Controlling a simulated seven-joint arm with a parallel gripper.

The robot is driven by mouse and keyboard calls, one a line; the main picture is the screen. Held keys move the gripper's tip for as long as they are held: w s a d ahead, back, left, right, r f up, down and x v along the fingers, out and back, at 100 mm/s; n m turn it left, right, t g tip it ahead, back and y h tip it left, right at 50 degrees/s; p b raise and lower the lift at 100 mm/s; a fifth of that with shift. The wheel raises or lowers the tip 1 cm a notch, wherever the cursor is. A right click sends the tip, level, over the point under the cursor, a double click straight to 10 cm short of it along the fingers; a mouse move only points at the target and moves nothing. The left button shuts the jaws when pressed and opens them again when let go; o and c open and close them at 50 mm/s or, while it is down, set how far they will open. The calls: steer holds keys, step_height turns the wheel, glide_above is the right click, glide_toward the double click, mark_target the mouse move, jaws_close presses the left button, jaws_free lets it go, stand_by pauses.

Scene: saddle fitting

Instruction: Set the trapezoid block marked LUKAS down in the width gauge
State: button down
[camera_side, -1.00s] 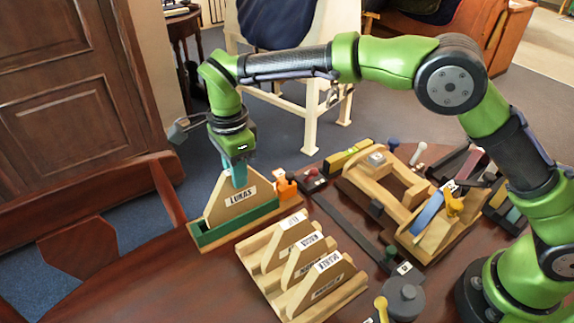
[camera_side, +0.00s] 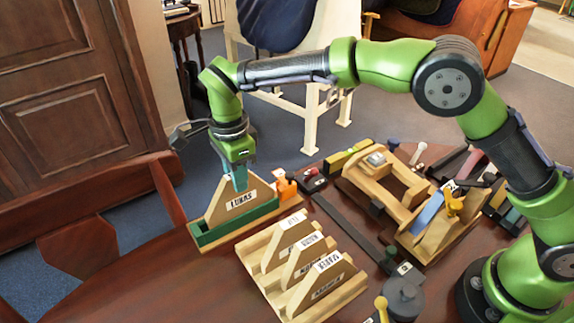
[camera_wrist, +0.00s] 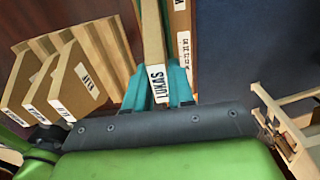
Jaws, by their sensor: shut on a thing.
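The trapezoid block marked LUKAS (camera_side: 217,208) is a pale wooden plate with a white name label, upright in the side view. My gripper (camera_side: 238,182) is shut on its upper part with teal fingers. The block stands inside the width gauge (camera_side: 240,224), a low green-walled trough on a wooden base. The near green wall hides its lower edge, so I cannot tell whether it touches the gauge floor. In the wrist view the block (camera_wrist: 152,40) runs up between the fingers, its LUKAS label near them.
A wooden rack (camera_side: 262,279) with several other labelled trapezoid blocks stands just in front and to the right of the gauge. An orange piece (camera_side: 286,188) is beside the gauge's right end. A dark flat bar (camera_side: 345,226) lies behind the rack.

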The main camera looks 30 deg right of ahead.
steer(key=shift+f, duration=0.55)
stand_by(0.4)
stand_by(0.5)
steer(key=shift+c, duration=2.4)
jaws_free()
steer(key=shift+r, duration=2.55)
steer(key=shift+r, duration=1.45)
